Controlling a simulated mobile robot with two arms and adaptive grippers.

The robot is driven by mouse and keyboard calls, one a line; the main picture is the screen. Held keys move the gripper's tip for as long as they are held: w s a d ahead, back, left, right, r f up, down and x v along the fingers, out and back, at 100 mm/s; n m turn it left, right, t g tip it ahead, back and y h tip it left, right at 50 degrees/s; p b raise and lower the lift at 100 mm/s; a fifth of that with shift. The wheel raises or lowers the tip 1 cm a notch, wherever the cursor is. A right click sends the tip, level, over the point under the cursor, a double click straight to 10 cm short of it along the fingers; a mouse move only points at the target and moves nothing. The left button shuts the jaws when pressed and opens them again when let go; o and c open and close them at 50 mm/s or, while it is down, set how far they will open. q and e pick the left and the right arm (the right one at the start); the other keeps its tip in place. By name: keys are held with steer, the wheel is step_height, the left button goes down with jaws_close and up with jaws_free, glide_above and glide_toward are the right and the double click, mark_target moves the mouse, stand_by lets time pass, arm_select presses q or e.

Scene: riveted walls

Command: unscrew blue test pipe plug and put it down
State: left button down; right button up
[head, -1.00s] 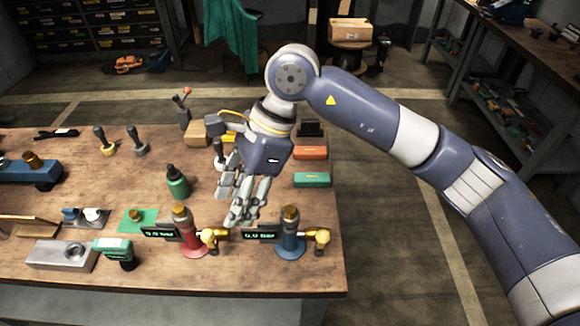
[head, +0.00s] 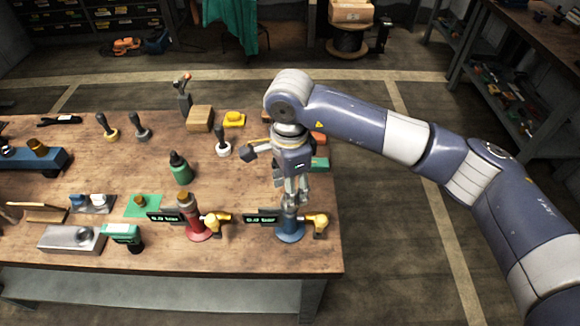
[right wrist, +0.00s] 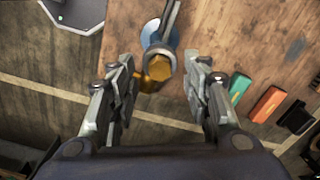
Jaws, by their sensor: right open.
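The blue test pipe (head: 290,228) stands upright near the front right of the bench, with a yellow valve (head: 317,222) on its right and a display (head: 262,218) reading 0.0 bar. Its brass hex plug (right wrist: 158,67) shows between my fingers in the right wrist view; in the head view my fingers mostly hide it. My right gripper (head: 290,198) points down directly over the pipe. It is open, with its fingers (right wrist: 160,88) apart on either side of the plug and a visible gap to each. My left gripper is not in view.
A red test pipe (head: 195,222) with its own valve and display stands just left. A green bottle (head: 180,168), a white-based tool (head: 222,145) and a wooden block (head: 200,118) are farther back. The bench's right edge is close to the blue pipe.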

steer(key=shift+f, duration=0.75)
steer(key=c, duration=1)
jaws_close()
steer(key=o, duration=0.5)
jaws_free()
steer(key=o, duration=0.5)
steer(key=o, duration=0.3)
